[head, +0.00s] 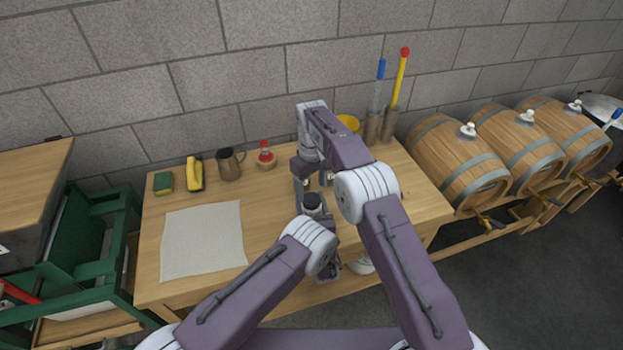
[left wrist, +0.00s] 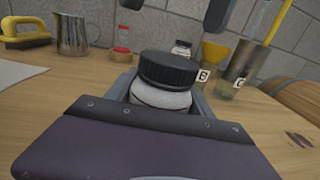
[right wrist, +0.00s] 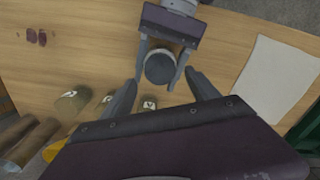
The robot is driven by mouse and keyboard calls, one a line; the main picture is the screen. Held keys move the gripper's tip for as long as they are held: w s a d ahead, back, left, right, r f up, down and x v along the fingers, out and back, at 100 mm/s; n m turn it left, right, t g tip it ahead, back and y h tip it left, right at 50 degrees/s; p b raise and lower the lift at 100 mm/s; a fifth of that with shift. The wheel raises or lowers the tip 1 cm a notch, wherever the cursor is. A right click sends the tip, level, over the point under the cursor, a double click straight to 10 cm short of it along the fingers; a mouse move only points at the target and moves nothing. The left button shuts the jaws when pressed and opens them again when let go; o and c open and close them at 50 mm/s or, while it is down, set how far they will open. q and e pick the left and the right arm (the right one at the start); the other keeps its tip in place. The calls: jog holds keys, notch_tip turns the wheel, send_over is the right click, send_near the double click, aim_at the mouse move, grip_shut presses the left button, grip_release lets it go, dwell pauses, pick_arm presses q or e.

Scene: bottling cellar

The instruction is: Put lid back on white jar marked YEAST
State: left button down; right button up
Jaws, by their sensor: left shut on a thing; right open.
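A white jar (left wrist: 160,97) is held upright between the fingers of my left gripper (head: 312,212). A black ridged lid (left wrist: 168,69) sits on top of the jar; whether it is fastened I cannot tell. No YEAST marking is readable on the jar's visible side. The lid also shows from above in the right wrist view (right wrist: 160,66), between the left gripper's fingers (right wrist: 160,72). My right gripper (right wrist: 160,98) is open and empty, and its fingertips show above the lid in the left wrist view (left wrist: 174,10), apart from it.
On the wooden table (head: 270,220) stand a metal jug (head: 229,164), a yellow brush (head: 195,173), a green sponge (head: 163,182), a red-topped bottle (head: 266,155) and a yellow funnel (left wrist: 215,52). Labelled containers stand behind the jar. A pale cloth (head: 203,240) lies left; barrels (head: 457,160) stand right.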

aim_at(311, 199)
jog(key=shift+f, duration=2.3)
jog(key=shift+c, duration=0.3)
jog(key=c, duration=1.4)
jog(key=o, duration=1.6)
notch_tip(311, 199, up, 8)
jog(key=shift+f, duration=0.2)
